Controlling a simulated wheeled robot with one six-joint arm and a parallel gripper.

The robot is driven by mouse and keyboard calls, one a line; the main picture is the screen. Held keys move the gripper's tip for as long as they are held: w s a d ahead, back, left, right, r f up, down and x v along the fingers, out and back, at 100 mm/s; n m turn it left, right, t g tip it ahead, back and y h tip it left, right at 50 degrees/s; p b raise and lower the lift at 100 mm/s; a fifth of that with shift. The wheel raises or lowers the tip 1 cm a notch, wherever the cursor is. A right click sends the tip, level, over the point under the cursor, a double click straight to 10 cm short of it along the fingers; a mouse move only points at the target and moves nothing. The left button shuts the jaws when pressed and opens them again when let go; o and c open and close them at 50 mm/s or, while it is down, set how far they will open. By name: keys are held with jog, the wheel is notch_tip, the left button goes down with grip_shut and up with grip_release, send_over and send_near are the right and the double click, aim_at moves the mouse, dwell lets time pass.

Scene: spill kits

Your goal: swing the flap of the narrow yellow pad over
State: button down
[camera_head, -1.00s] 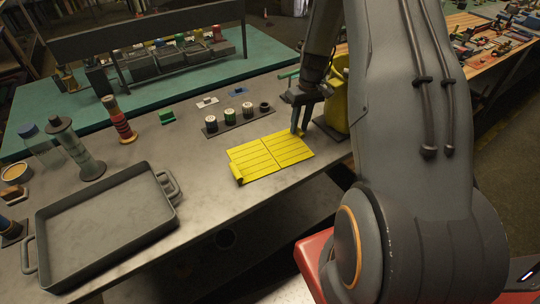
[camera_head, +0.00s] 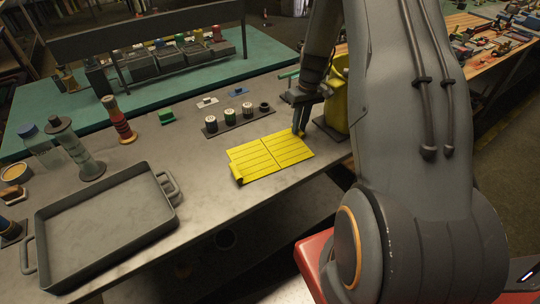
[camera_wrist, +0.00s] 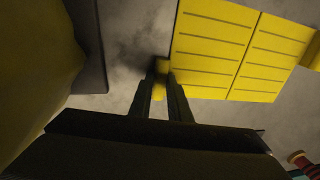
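The narrow yellow pad (camera_head: 270,158) lies flat on the grey table, with dark lines across it and a seam between its two halves. It also shows in the wrist view (camera_wrist: 229,45). A small tab curls up at its near left corner (camera_head: 238,180). My gripper (camera_head: 299,130) is low at the pad's far right edge. In the wrist view its fingers (camera_wrist: 161,75) are close together at a small yellow tab (camera_wrist: 161,67) on the pad's edge. The fingertips partly hide this tab, and I cannot tell whether they are shut on it.
A yellow object (camera_head: 338,95) stands close to the right of my gripper. A dark rack with several small jars (camera_head: 230,118) lies behind the pad. A grey tray (camera_head: 105,225) is at the front left. Bare table lies between tray and pad.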

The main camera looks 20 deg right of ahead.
jog(key=shift+a+r+h+p, duration=0.25)
jog(key=shift+r+h+p, duration=0.45)
jog(key=shift+r+p, duration=0.2)
jog(key=shift+r, duration=0.1)
jog(key=shift+a+r+h, duration=0.4)
jog(key=shift+r+h, duration=0.4)
jog(key=shift+a+r+h+b, duration=0.35)
jog(key=shift+h+b, duration=0.05)
jog(key=shift+b, duration=0.05)
jog(key=shift+s+a+r+t+h+b, duration=0.15)
jog(key=shift+r+t+h+b, duration=0.15)
jog(key=shift+r+h+b, duration=0.2)
